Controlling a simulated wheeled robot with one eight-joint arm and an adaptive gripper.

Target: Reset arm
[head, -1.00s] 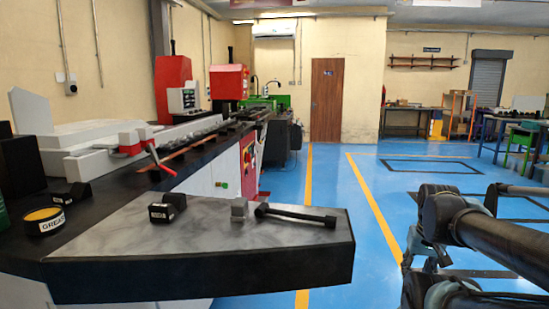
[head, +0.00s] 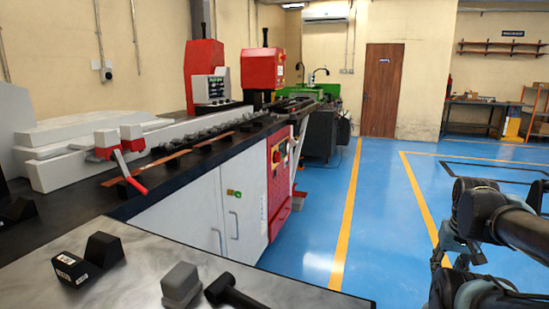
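My arm (head: 500,220) shows at the right edge of the head view, folded over the blue floor and apart from the bench. My gripper's fingertips cannot be made out, as the arm's end runs to the bottom edge of the picture. The busbar bender (head: 225,195) runs along the left, with a red-handled lever (head: 130,175) on its dark top. No object shows in my grip.
The grey worktop (head: 150,265) fills the lower left. On it are black blocks (head: 88,258), a grey block (head: 181,285) and a black hammer-like tool (head: 235,292). Free blue floor (head: 390,220) lies in the middle, with a brown door (head: 382,90) behind.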

